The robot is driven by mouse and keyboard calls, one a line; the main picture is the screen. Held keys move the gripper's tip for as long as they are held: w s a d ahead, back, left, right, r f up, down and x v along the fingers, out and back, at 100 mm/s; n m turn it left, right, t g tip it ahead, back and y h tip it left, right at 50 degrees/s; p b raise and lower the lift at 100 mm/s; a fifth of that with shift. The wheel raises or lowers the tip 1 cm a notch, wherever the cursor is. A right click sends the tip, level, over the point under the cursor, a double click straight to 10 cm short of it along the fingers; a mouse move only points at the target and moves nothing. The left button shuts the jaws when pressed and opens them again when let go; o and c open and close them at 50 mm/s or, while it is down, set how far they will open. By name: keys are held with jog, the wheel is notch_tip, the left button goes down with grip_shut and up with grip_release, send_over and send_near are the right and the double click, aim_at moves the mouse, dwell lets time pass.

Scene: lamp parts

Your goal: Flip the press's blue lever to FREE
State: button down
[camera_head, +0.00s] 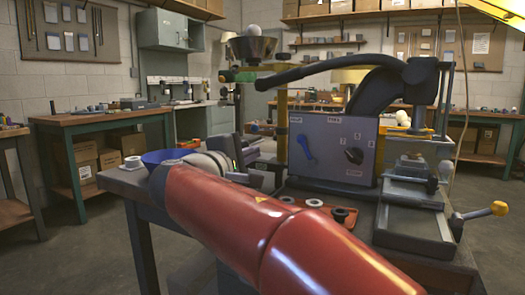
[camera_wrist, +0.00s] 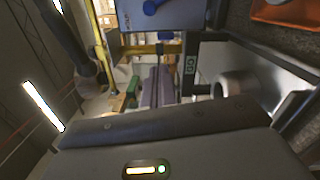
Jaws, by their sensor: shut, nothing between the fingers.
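The blue lever (camera_head: 306,149) is on the left part of the press's grey front panel (camera_head: 334,168), tilted, with its lower end towards the right. Small labels sit above it, too small to read. Part of the lever (camera_wrist: 152,6) shows at the top edge of the wrist view, cut off by the frame. My gripper (camera_head: 246,153) is left of the panel, apart from the lever, at about its height. In the wrist view my gripper's fingers (camera_wrist: 157,84) are shut together and empty, pointing up the picture towards the area below the panel.
A black knob (camera_head: 354,155) is right of the lever. A yellow post (camera_head: 282,125) stands at the panel's left side, near my gripper. The press's long dark arm (camera_head: 318,68) passes above.

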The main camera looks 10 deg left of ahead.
aim_at(306, 150)
jog(key=p+x, duration=0.1)
jog(key=x, duration=0.7)
jog(key=shift+w+d, duration=0.25)
jog(key=d, duration=0.3)
jog(key=shift+s+r, duration=0.3)
jog(key=shift+s, duration=0.1)
jog(key=shift+d, duration=0.25)
